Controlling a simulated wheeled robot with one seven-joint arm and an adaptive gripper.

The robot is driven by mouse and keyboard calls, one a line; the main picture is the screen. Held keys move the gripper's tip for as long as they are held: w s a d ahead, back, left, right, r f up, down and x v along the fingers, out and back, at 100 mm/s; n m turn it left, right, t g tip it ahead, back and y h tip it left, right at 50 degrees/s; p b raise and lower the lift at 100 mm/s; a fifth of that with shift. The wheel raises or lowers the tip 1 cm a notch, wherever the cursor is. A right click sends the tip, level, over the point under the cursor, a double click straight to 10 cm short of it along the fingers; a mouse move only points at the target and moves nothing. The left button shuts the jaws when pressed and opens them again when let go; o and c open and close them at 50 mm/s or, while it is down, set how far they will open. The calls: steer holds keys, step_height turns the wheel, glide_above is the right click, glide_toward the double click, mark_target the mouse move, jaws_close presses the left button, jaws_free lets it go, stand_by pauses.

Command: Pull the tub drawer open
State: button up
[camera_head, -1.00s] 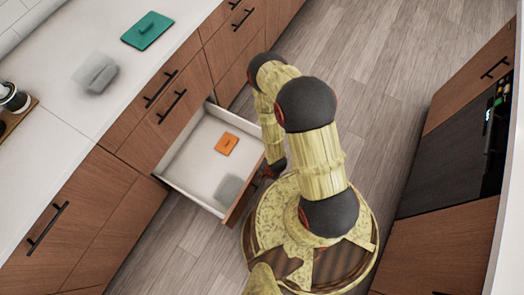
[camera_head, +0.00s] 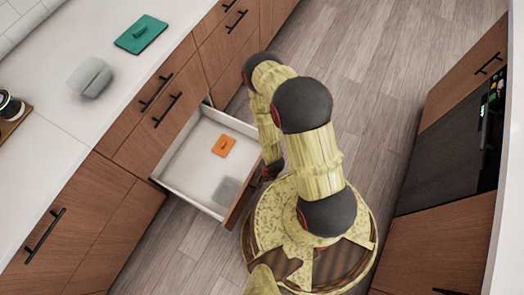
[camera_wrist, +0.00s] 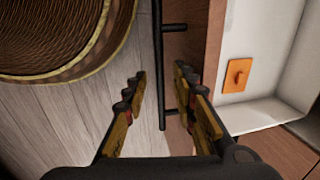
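The drawer (camera_head: 205,195) stands pulled well out of the wood-fronted island, showing a white interior. An orange lid-like piece (camera_head: 223,145) and a blurred grey item (camera_head: 225,190) lie in it. Its inside also shows in the wrist view (camera_wrist: 262,112), with the orange piece (camera_wrist: 237,75). The drawer's dark bar handle (camera_wrist: 160,60) runs between the spread fingers of my gripper (camera_wrist: 160,88). The fingers are apart, and I see no firm grip on the bar. In the head view my arm hides the gripper and much of the drawer front.
A teal lid (camera_head: 141,34) and a blurred grey tub-like item (camera_head: 90,77) lie on the white counter (camera_head: 45,125). Closed drawers line the island. A dark oven (camera_head: 447,160) and wood cabinets stand at the right. Wood floor (camera_head: 365,85) is free between the two rows.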

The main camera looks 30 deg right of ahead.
step_height(320, 180, up, 11)
steer(key=s+d, duration=0.1)
steer(key=s, duration=0.1)
steer(key=shift+d, duration=0.15)
steer(key=shift+r, duration=0.1)
steer(key=shift+w, duration=0.1)
stand_by(0.5)
